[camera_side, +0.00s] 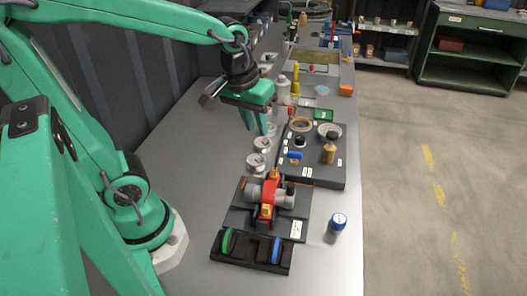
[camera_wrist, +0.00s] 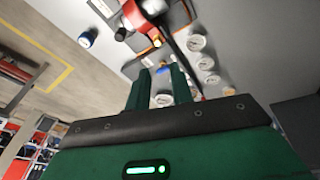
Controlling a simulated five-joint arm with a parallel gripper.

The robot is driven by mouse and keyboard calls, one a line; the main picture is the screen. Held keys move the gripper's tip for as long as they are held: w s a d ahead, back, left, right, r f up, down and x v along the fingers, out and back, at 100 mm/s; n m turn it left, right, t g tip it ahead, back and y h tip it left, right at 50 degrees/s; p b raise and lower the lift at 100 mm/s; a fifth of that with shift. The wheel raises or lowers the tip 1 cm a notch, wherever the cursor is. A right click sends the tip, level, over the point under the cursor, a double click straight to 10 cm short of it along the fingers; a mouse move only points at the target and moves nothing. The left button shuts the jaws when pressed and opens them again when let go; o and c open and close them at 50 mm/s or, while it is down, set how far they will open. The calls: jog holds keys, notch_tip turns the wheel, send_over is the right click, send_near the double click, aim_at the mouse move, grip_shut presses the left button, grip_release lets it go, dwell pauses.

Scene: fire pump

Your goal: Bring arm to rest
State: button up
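My gripper (camera_side: 254,128) hangs from the raised green arm, its fingers pointing down above the left part of the bench, behind the red and grey pump (camera_side: 267,197). In the wrist view my gripper (camera_wrist: 160,72) shows two dark green fingers with a gap between them, and nothing is held. The pump stands on a dark base plate, apart from my gripper. It also shows at the top of the wrist view (camera_wrist: 144,13). How high the fingertips are above the bench is hard to tell.
Several round silver parts (camera_side: 257,162) stand along the bench near my gripper. A dark board (camera_side: 318,170) with fittings lies to the right. A black holder (camera_side: 250,252) with green and blue rings and a blue-capped cylinder (camera_side: 337,224) are at the front. The front bench surface is partly clear.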

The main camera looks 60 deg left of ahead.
jog(key=s+r+m+t, duration=0.2)
jog(key=s+r+m, duration=0.1)
jog(key=s, duration=0.3)
jog(key=shift+s+r+m+t, duration=0.25)
jog(key=shift+m+t, duration=0.15)
jog(key=shift+m, duration=0.5)
